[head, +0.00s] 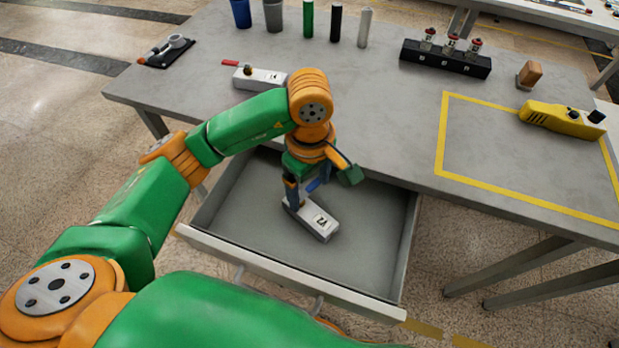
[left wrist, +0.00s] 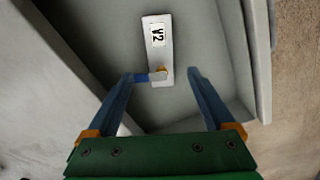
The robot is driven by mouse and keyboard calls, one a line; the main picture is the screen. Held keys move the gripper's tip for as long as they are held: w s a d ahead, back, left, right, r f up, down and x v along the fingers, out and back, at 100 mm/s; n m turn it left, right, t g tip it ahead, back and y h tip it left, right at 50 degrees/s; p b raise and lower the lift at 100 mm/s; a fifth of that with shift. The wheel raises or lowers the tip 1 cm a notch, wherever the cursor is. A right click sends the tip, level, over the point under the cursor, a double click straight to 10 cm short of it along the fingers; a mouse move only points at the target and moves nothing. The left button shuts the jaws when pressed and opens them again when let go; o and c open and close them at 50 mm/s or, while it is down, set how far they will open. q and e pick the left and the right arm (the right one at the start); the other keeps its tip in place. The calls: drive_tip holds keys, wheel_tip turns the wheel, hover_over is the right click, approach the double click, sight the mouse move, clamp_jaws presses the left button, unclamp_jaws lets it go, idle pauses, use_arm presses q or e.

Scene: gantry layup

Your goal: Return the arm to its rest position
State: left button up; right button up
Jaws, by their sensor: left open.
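My left arm is green and orange and reaches over the open drawer (head: 245,240) under the table. My left gripper (head: 306,190) points down into the drawer. In the left wrist view its blue fingers (left wrist: 165,75) are spread apart. A white block labelled V2 (head: 322,222) lies on the drawer floor beneath the gripper. In the left wrist view the block (left wrist: 158,55) lies between and beyond the fingertips, its near end by the left fingertip. Whether they touch is not clear. My right gripper is not in view.
The grey table (head: 400,120) stands behind the drawer. On it are a white block (head: 260,78), a black rack (head: 445,60), a yellow tool (head: 560,117), a brown block (head: 530,74) and several cylinders at the back. A yellow taped outline at the right is mostly clear.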

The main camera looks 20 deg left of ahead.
use_arm(q)
wheel_tip(320, 180, up, 3)
idle(0.4)
